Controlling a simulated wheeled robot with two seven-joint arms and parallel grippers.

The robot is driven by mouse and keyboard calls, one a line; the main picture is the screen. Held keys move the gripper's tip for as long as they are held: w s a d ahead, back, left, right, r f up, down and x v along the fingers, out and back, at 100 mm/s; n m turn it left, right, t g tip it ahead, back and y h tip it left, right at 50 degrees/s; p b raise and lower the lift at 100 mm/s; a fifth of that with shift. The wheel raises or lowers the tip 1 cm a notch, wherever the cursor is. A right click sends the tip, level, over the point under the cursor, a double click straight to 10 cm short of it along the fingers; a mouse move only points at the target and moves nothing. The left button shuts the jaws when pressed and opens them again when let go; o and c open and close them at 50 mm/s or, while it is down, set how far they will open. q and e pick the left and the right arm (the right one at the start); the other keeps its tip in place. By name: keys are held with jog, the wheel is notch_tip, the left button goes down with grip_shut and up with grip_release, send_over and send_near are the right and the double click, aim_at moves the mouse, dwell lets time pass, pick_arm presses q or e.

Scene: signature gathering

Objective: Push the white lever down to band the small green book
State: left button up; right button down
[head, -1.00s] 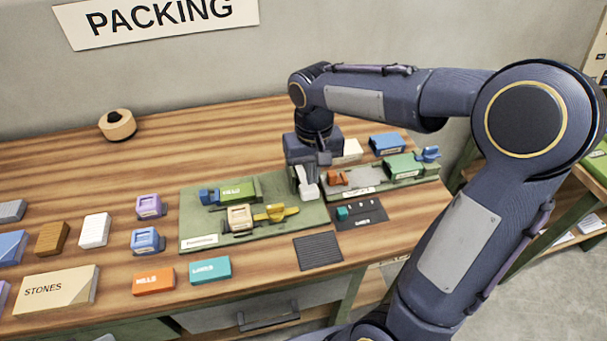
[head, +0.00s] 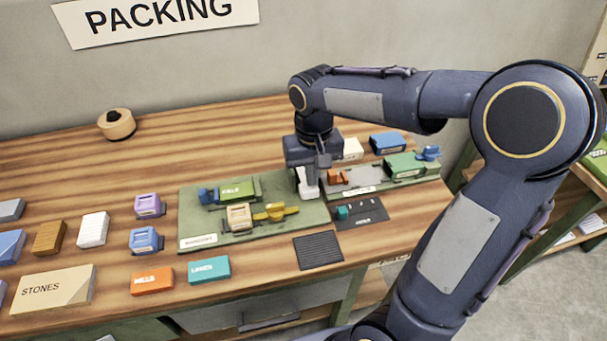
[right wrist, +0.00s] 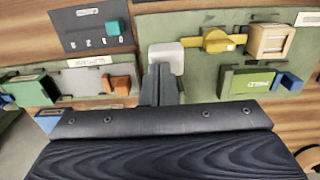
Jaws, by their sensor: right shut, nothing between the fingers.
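The white lever (head: 308,186) stands at the right edge of the large green board (head: 215,228). It also shows in the right wrist view (right wrist: 166,54), just beyond my fingertips. My right gripper (head: 323,160) is shut and empty, right up against the lever; I cannot tell whether it touches. Its fingers also show in the right wrist view (right wrist: 161,84). The small green book (head: 238,189) lies on the board left of the lever, beside a blue block (head: 208,195). It also shows in the right wrist view (right wrist: 252,80). My left gripper is not in view.
On the board stand a yellow piece (head: 275,211) and a tan block (head: 239,217). A dark panel (head: 362,214) with a teal slider lies right of the lever. Behind it, a second green board (head: 395,178) bears an orange piece and a bigger green block (head: 407,165).

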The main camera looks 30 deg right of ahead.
aim_at(312, 191)
jog(key=shift+f+b, duration=2)
jog(key=shift+f, duration=0.85)
jog(key=shift+r, duration=0.2)
notch_tip(312, 191, up, 9)
jog(key=p, duration=0.8)
jog(key=shift+f, duration=0.1)
dwell(0.6)
jog(key=shift+s, duration=0.3)
jog(key=s+a+r+t+y, duration=0.1)
jog(key=s+a+t+y, duration=0.1)
jog(key=s, duration=0.6)
jog(key=s+a+r+n+t+y, duration=0.1)
jog(key=s+a+t, duration=0.1)
jog(key=s, duration=0.6)
jog(key=shift+s+t+y, duration=0.2)
jog(key=shift+t+y, duration=0.2)
jog(key=shift+t, duration=0.4)
dwell(0.3)
